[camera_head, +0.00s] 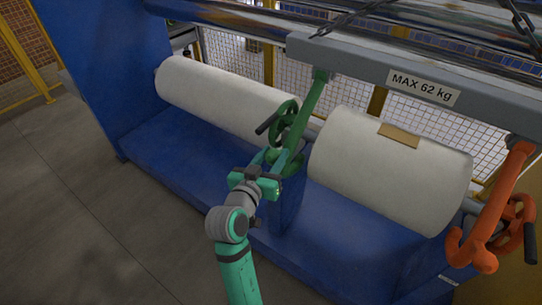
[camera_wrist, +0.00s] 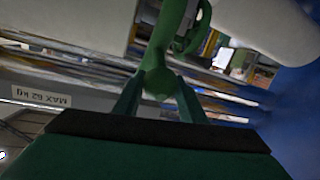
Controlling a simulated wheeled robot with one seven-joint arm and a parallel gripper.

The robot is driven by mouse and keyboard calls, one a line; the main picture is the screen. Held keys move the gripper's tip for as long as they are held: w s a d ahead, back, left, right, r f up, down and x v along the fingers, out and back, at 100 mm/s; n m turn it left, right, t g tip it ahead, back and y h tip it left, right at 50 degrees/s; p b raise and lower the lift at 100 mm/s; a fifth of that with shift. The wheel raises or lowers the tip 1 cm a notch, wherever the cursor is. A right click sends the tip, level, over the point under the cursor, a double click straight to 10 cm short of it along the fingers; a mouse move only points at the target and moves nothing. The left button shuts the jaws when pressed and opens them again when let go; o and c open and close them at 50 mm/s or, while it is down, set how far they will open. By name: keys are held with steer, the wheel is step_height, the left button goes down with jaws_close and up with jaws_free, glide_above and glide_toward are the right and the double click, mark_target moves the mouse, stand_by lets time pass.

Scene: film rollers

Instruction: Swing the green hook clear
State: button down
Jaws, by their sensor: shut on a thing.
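The green hook (camera_head: 312,100) hangs from the grey beam (camera_head: 375,71) between two white rolls. Its lower end reaches down to my gripper (camera_head: 272,172), and a green handwheel with a dark handle sits beside it. In the wrist view my gripper (camera_wrist: 158,98) has its two fingers on either side of the rounded lower end of the green hook (camera_wrist: 160,78). The fingers are shut on it. The exact contact is partly hidden by the arm in the head view.
An orange hook (camera_head: 492,215) hangs at the right end of the beam. Chains hold the beam above. Open floor (camera_head: 60,200) lies at the left.

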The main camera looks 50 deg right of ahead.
steer(key=shift+r, duration=0.35)
steer(key=c, duration=1.3)
jaws_free()
steer(key=shift+s, duration=0.1)
steer(key=shift+o, duration=0.7)
steer(key=shift+f, duration=0.1)
steer(key=v, duration=1)
steer(key=shift+a, duration=0.35)
steer(key=shift+s, duration=0.15)
